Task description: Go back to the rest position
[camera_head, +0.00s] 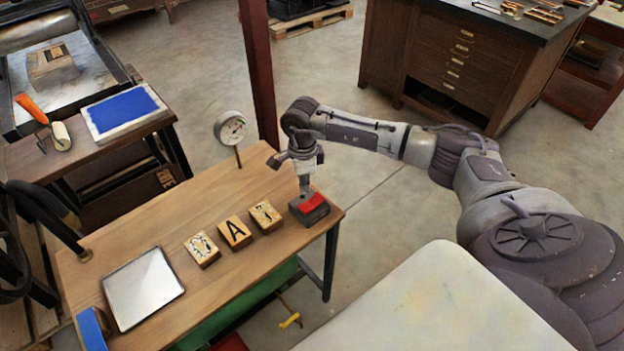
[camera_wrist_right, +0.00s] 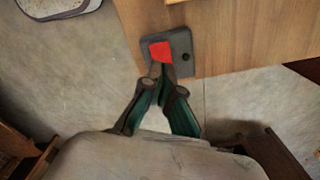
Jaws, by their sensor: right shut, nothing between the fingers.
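My right gripper (camera_head: 305,190) is shut and empty, pointing down at the right end of the wooden table (camera_head: 190,225). Its tips are at a small dark block with a red pad on top (camera_head: 313,206); I cannot tell whether they touch it. In the right wrist view, the closed fingertips (camera_wrist_right: 160,68) overlap the edge of the red pad (camera_wrist_right: 160,50) on the dark block. My right arm stretches out from the right side of the head view. My left gripper is not in view.
A pale square plate (camera_head: 143,288) lies at front left. A red post (camera_head: 260,75) stands behind the table. A drawer cabinet (camera_head: 455,65) stands behind my arm.

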